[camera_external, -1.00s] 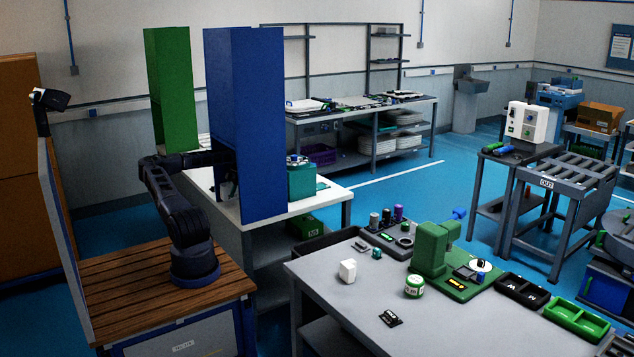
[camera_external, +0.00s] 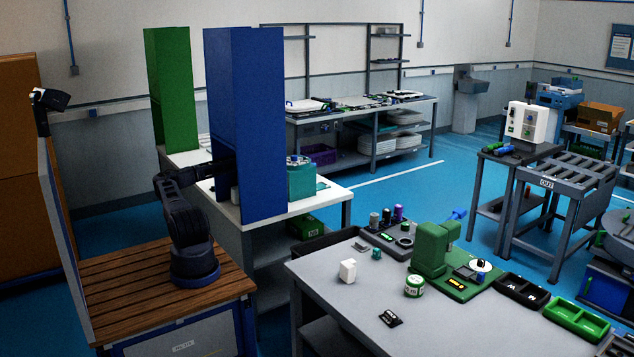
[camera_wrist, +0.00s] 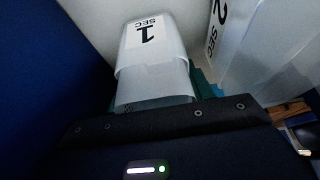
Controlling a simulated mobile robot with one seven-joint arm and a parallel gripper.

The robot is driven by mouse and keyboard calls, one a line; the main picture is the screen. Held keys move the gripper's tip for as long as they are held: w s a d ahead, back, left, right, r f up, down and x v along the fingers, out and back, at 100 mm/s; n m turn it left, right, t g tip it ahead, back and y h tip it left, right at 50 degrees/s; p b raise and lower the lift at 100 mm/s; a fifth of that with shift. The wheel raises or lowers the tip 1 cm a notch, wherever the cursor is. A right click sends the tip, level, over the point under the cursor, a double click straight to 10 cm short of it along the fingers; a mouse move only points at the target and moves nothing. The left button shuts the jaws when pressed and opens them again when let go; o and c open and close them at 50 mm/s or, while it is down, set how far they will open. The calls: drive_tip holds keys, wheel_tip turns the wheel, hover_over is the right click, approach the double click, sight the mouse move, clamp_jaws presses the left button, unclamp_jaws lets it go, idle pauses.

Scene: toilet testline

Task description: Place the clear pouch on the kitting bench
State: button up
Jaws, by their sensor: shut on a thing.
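In the wrist view a pale translucent piece (camera_wrist: 155,84), which looks like the clear pouch, stands just beyond my gripper (camera_wrist: 157,106). My gripper is shut on it; the fingertips and the grip itself are mostly hidden behind the dark gripper body. A white "1 SEC" label shows at the far end of this piece or on something behind it; I cannot tell which. In the external view my gripper is hidden behind the tall blue panel. A grey bench (camera_external: 325,285) stands at the front and a white-topped bench (camera_external: 335,190) behind it; no label shows which is the kitting bench.
The blue panel (camera_external: 245,125) stands close beside my arm, and its blue surface fills the left of the wrist view. A "2 SEC" container (camera_wrist: 255,50) is close on the right.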

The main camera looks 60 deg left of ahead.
drive_tip(key=shift+f, duration=0.1)
drive_tip(key=o, duration=1)
drive_tip(key=shift+v, duration=3.85)
drive_tip(key=shift+s+f, duration=0.1)
drive_tip(key=x, duration=0.7)
drive_tip(key=shift+f, duration=0.25)
drive_tip(key=shift+r, duration=0.55)
